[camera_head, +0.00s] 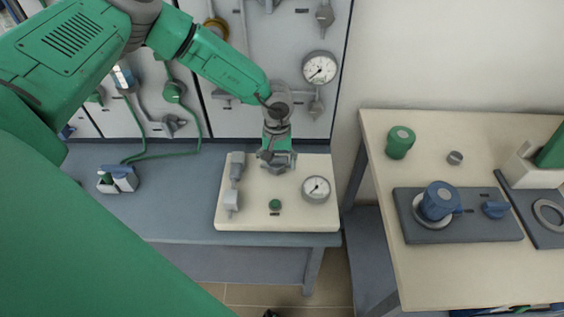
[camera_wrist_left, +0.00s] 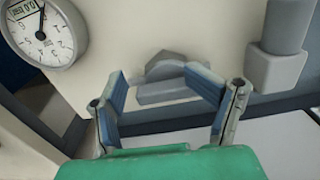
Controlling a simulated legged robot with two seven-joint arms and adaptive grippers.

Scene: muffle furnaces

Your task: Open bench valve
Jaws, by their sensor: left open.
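The bench valve, a grey handle on a grey base, shows in the left wrist view (camera_wrist_left: 163,78) on the pale panel (camera_head: 250,217). My left gripper (camera_head: 277,163) is over the far part of this panel in the head view and largely covers the valve there. In the left wrist view my left gripper (camera_wrist_left: 160,84) is open, with its blue-padded fingers apart on either side of the valve. I cannot tell whether either finger touches it.
A round gauge (camera_head: 316,189), a small green knob (camera_head: 275,204) and a grey fitting (camera_head: 232,199) sit on the same panel. Furnace cabinets with gauges (camera_head: 319,68) stand behind. A second table (camera_head: 400,220) with blue knobs (camera_head: 440,200) is at the right.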

